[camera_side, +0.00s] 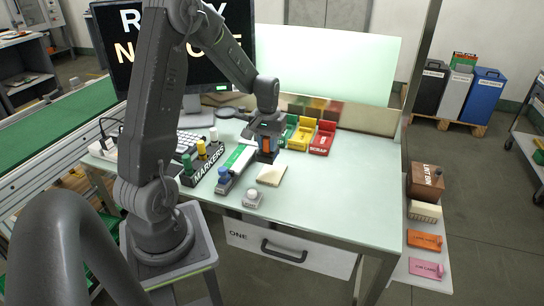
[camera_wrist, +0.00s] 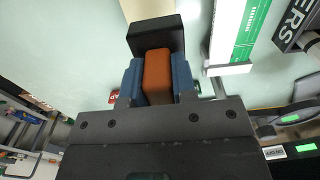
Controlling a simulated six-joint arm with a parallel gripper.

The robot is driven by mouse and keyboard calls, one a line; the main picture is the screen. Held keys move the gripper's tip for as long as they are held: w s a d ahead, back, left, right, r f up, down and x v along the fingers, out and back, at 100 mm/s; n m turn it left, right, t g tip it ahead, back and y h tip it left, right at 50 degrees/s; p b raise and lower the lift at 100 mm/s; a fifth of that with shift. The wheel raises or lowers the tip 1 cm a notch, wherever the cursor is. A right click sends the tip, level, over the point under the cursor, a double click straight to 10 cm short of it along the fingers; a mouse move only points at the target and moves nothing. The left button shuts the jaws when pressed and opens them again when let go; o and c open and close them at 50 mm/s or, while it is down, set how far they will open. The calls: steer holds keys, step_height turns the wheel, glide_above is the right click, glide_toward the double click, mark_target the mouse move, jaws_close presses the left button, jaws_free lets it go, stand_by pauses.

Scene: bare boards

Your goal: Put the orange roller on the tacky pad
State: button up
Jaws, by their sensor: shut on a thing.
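The orange roller (camera_side: 267,144) is upright in my gripper in the side view, at the middle of the table. In the wrist view my gripper (camera_wrist: 157,82) is shut on the orange part (camera_wrist: 157,68), with a blue fingertip on each side. A dark block (camera_wrist: 155,36) sits at the far end of the orange part; it also shows below the fingers in the side view (camera_side: 266,156). I cannot tell whether it touches the table. The tacky pad, a cream square (camera_side: 271,175), lies flat just in front of the roller. Part of it shows beyond the dark block in the wrist view (camera_wrist: 147,9).
A MARKERS rack (camera_side: 207,163) and a green-and-white box (camera_side: 240,157) stand left of the roller. Green, yellow (camera_side: 302,134) and red (camera_side: 322,138) bins stand behind. A grey-white knob (camera_side: 252,198) is in front of the pad. The table's right side is clear.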

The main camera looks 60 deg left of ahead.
mark_target(272, 156)
steer(key=shift+w+d+f, duration=0.35)
steer(key=shift+w+f, duration=0.1)
steer(key=shift+w, duration=0.1)
steer(key=shift+f, duration=1.9)
steer(key=shift+f, duration=0.1)
steer(key=o, duration=0.8)
steer(key=shift+o, duration=0.2)
